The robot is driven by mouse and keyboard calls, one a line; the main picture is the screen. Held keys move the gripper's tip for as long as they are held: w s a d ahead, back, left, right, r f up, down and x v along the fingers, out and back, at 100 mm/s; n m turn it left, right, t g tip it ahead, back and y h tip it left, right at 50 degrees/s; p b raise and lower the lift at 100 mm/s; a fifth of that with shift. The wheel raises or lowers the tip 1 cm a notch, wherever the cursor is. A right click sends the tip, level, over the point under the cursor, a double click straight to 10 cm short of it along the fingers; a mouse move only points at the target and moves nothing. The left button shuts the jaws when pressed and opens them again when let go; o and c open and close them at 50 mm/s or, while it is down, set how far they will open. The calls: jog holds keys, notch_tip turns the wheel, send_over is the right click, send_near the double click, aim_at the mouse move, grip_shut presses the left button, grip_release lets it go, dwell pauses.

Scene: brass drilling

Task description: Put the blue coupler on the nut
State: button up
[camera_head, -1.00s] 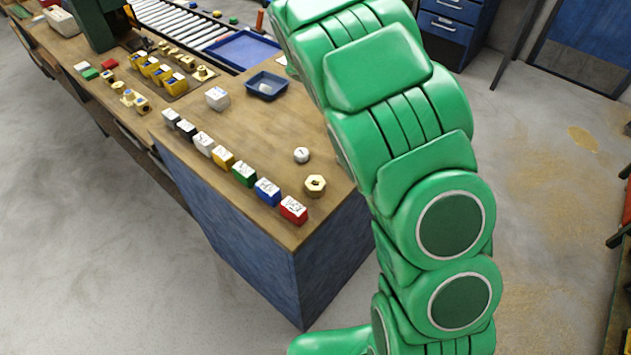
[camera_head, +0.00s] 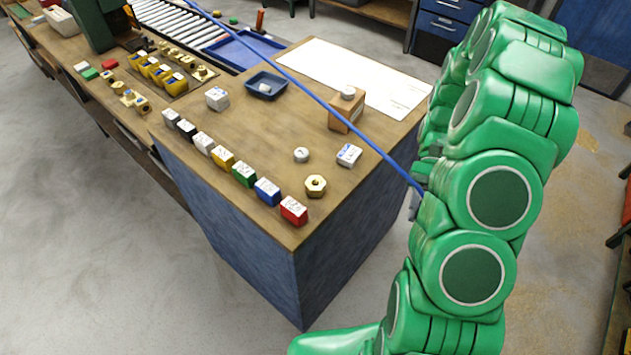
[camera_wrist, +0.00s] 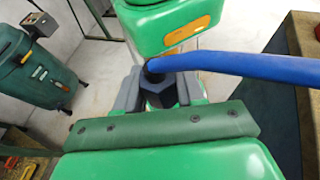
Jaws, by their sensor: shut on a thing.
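My gripper (camera_head: 419,190) is off the right edge of the bench, partly hidden by my green arm. In the wrist view my gripper (camera_wrist: 160,92) is shut on the dark coupler end (camera_wrist: 154,70) of a blue hose. The blue hose (camera_wrist: 245,66) runs off to the right there. In the head view the blue hose (camera_head: 300,86) stretches from the top edge across the bench to my gripper. A brass hex nut (camera_head: 316,186) with a round hole lies near the bench's front corner, left of and apart from my gripper.
A row of coloured labelled blocks (camera_head: 222,158) lines the bench's front edge, beside the nut. A round white piece (camera_head: 301,155), a white-and-blue block (camera_head: 349,155), a brown box (camera_head: 346,112) and a dark blue tray (camera_head: 266,86) stand behind. A white sheet (camera_head: 330,65) lies at the back.

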jog(key=s+a+r+m+t+y, duration=0.2)
jog(key=a+m+t+y, duration=0.2)
jog(key=a, duration=0.2)
jog(key=s+a+r+m+t+y, duration=0.1)
jog(key=a+r+m+t+y, duration=0.1)
jog(key=a+m+t+y, duration=0.3)
jog(key=w+a+r+m+t, duration=0.1)
jog(key=a+r+m+t, duration=0.3)
jog(key=a+r, duration=0.65)
jog(key=h, duration=0.1)
send_over(314, 183)
jog(key=s, duration=0.1)
notch_tip(314, 183, down, 7)
jog(key=shift+d, duration=0.15)
jog(key=shift+w+a+f, duration=0.2)
jog(key=shift+w+f, duration=0.35)
jog(key=shift+f, duration=1.7)
jog(key=shift+f, duration=0.1)
jog(key=o, duration=1.1)
